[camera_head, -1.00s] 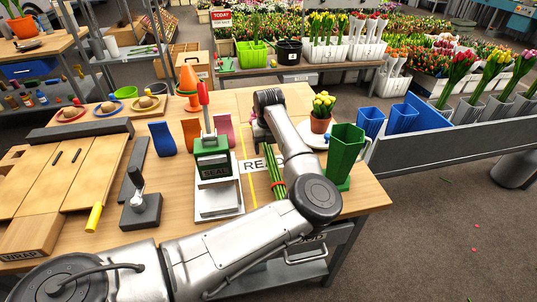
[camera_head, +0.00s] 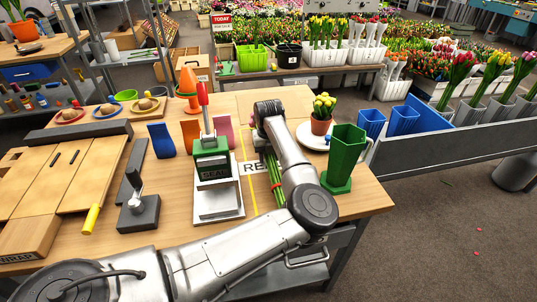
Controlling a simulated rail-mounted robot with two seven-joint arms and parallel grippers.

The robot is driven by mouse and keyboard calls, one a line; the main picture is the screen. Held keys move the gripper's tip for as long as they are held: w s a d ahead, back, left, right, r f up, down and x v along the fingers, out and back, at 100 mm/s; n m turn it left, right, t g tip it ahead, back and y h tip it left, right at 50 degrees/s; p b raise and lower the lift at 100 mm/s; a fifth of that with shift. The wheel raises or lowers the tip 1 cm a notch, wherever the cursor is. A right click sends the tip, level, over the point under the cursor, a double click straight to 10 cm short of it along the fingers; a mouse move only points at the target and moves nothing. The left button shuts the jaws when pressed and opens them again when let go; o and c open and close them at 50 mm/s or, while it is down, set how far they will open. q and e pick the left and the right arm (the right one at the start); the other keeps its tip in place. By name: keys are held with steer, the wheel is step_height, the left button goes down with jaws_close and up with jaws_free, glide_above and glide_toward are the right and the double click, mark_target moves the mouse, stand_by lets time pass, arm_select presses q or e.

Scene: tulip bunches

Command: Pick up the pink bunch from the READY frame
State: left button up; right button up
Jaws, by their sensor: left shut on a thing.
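The pink bunch (camera_head: 274,174) shows as green stems with a red band, beside the READY label on the wooden table. Its flower end is mostly hidden by my left arm. My left gripper (camera_head: 262,142) is at the upper end of the stems and shut on the bunch; its fingertips are largely hidden by my own wrist. Whether the bunch is clear of the table cannot be told. The READY frame (camera_head: 246,152) shows as a yellow line, and its label is partly covered by my arm. My right gripper is not in view.
A green SEAL press (camera_head: 212,160) stands left. Blue, orange and pink sleeves stand behind it. Blue bins (camera_head: 403,119) are beyond the table's right edge.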

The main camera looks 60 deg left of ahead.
arm_select(q)
steer(key=shift+c, duration=1.2)
step_height(320, 180, up, 10)
steer(key=p, duration=0.3)
